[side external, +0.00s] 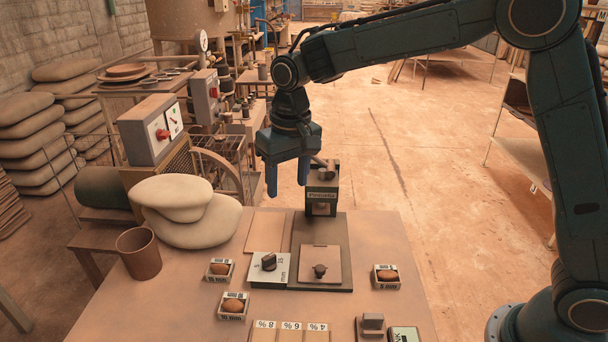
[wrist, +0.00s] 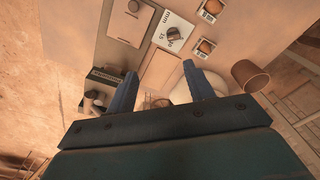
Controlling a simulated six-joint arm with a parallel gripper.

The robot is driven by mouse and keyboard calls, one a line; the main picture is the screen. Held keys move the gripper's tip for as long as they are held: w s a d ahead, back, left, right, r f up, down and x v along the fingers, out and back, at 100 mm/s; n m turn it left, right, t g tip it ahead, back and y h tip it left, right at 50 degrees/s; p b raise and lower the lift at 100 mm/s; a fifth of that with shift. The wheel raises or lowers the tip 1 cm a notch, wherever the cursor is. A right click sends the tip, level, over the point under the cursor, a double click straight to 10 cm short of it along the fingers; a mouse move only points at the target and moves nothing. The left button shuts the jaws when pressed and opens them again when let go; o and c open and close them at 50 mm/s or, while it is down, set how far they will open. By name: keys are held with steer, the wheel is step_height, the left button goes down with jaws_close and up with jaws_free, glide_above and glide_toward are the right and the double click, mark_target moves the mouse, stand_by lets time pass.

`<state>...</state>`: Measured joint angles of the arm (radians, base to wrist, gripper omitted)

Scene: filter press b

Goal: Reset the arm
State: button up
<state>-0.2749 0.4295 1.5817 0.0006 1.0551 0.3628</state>
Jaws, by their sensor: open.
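My gripper (side external: 288,175) hangs pointing down above the far edge of the table, with its two blue fingers apart and nothing between them. It also shows in the wrist view (wrist: 163,92), open and empty. In the side view it is just left of the small dark press labelled "Porosità" (side external: 321,190) and behind the dial plate (side external: 268,264). I cannot tell its exact height above the table. My arm reaches in from the right, bent at the elbow.
A metal control box (side external: 151,129) stands behind left.

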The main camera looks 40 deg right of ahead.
steer(key=s+d+r+t, duration=0.1)
steer(key=s+d+r, duration=0.25)
steer(key=s, duration=0.35)
steer(key=s+d+r+t, duration=0.1)
steer(key=s+d+r, duration=0.25)
steer(key=s, duration=0.35)
steer(key=s+d+r+t, duration=0.1)
steer(key=s+d+r, duration=0.25)
steer(key=s, duration=0.35)
steer(key=s+d+f+n+t, duration=0.1)
steer(key=s+d+f, duration=0.1)
steer(key=s, duration=0.6)
steer(key=shift+d+f+t, duration=0.4)
steer(key=shift+f, duration=0.35)
